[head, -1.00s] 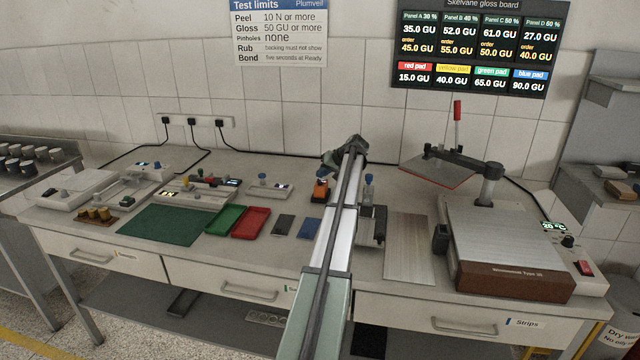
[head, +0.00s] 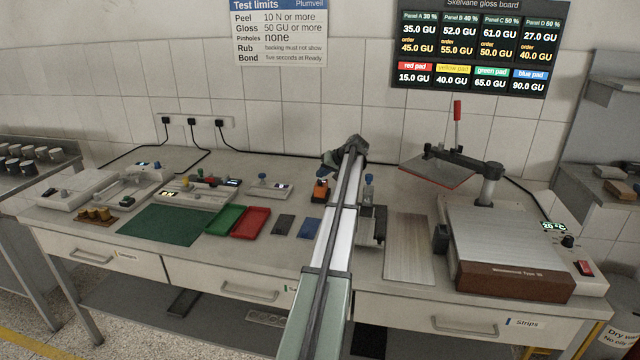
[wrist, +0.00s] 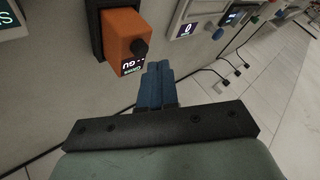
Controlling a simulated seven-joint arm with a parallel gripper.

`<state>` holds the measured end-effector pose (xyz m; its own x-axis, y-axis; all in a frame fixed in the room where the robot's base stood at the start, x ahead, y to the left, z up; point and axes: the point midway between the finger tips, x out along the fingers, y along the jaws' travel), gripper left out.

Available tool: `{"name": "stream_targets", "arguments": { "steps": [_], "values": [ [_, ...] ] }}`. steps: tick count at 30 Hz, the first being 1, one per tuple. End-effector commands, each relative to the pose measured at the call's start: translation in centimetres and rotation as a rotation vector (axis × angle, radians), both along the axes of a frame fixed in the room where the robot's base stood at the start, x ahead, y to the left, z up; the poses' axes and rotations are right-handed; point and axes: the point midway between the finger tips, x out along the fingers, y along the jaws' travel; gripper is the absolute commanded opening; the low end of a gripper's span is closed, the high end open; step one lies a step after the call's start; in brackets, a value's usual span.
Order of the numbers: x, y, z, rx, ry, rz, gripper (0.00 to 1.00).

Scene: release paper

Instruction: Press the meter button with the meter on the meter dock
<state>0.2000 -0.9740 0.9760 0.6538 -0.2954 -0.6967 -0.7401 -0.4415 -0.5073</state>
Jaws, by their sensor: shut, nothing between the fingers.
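The orange meter (wrist: 125,38) is in the upper part of the wrist view, with a round black button (wrist: 140,47) and a small lit display reading "Gloss" and "GU". It sits at the black meter dock (wrist: 94,28), which shows along its edge. In the head view the meter (head: 320,190) stands near the middle of the bench, just left of my arm. My gripper (wrist: 158,68) has blue fingers, shut and empty. In the wrist view the fingertips lie just below and right of the button, with a visible gap.
Right of my arm stand a blue-topped device (head: 369,188), a metal plate (head: 409,248) and a large heated press (head: 505,240). Left are dark and blue pads (head: 309,228), red and green trays (head: 250,222) and a green mat (head: 160,225). Cables run along the wall.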

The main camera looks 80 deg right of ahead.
Motion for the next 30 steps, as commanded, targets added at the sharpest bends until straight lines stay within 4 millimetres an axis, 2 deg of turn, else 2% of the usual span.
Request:
{"name": "stream_targets", "arguments": {
  "steps": [20, 30],
  "values": [
    [0.0, 0.01, -0.03, 0.0, 0.0, 0.0, 0.0],
    [0.0, 0.01, -0.86, 0.0, 0.0, 0.0, 0.0]
  ]
}}
